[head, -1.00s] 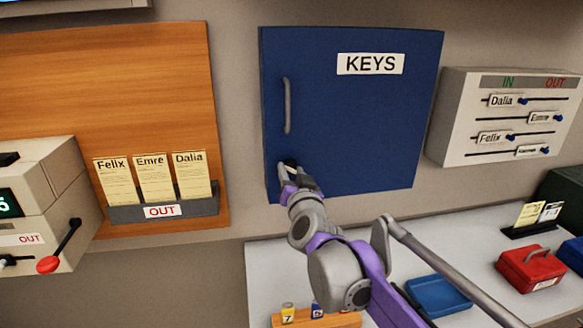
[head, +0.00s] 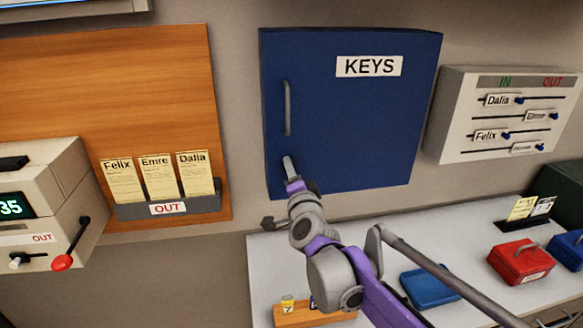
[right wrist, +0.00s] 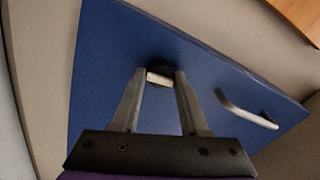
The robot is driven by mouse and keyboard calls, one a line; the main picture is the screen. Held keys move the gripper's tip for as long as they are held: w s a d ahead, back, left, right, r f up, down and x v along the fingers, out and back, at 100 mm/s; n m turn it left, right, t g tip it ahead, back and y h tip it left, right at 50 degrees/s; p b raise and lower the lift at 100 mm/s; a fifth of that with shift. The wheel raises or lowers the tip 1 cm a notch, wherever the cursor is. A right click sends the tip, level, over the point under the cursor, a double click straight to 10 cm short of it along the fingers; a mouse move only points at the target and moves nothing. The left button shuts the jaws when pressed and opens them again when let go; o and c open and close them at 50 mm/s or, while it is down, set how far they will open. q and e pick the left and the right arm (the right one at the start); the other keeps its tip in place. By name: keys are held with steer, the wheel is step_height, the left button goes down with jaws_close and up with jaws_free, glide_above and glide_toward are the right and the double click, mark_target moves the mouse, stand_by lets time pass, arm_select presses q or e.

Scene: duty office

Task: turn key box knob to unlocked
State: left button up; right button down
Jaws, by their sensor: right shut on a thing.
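The blue key box (head: 370,125), labelled KEYS, hangs on the wall with its door shut and a grey upright handle (head: 287,107) at its left. My right gripper (head: 290,163) is at the door's lower left, below the handle. In the right wrist view the key box knob (right wrist: 159,77) shows a pale bar on a dark round base. The fingers of my right gripper (right wrist: 159,80) are shut on this bar, one on each side. The knob is hidden behind the gripper in the head view. I cannot read any lock marking. My left gripper is not in view.
An IN/OUT slider board (head: 500,115) hangs right of the box. A wooden board (head: 110,90) with a card holder (head: 167,207) is at left, beside a machine with a red-knobbed lever (head: 62,262). The desk below holds a red box (head: 520,262) and a blue tray (head: 430,288).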

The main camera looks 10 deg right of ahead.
steer(key=shift+m, duration=0.6)
steer(key=shift+p, duration=0.3)
steer(key=shift+c, duration=2.2)
jaws_free()
steer(key=s+b, duration=0.1)
steer(key=s, duration=1)
steer(key=shift+b, duration=0.35)
steer(key=shift+w, duration=0.1)
